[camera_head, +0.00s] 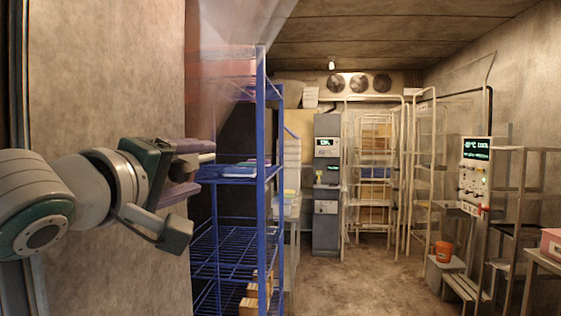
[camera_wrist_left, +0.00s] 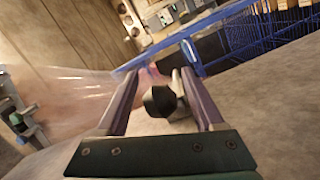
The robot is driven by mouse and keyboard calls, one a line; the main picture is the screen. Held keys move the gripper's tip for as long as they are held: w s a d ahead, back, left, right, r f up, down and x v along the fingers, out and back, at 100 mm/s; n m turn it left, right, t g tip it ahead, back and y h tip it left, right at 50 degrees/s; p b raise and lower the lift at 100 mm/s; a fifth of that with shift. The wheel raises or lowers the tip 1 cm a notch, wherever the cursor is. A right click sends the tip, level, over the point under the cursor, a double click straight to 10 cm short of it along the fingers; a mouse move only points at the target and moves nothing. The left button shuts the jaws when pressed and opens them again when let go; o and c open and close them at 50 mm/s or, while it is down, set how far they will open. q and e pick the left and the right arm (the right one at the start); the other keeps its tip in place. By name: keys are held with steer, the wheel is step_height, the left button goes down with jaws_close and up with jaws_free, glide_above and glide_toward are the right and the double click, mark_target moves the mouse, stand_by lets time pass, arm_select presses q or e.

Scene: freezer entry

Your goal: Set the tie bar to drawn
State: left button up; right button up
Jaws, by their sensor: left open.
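My left gripper (camera_head: 200,167) reaches in from the left beside the bare wall, with its fingers pointing right. It is open, and its two purple-grey fingers show in the left wrist view (camera_wrist_left: 159,78). A dark faceted knob (camera_wrist_left: 160,101) with a short grey bar lies between the fingers in that view; I take this for the tie bar, and the fingers stand apart on both sides of it. I cannot tell whether either finger touches it. A translucent strip curtain (camera_head: 222,75) hangs gathered above and beyond the gripper. My right gripper is not in view.
A blue wire rack (camera_head: 261,150) stands just beyond the gripper. A grey cabinet (camera_head: 326,215), metal cage racks (camera_head: 345,130) and a control panel (camera_head: 475,180) stand farther back. An orange bucket (camera_head: 443,251) is at right. The middle floor is clear.

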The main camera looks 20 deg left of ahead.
arm_select(q)
steer(key=shift+w, duration=0.1)
steer(key=shift+c, duration=0.3)
jaws_close()
stand_by(1.1)
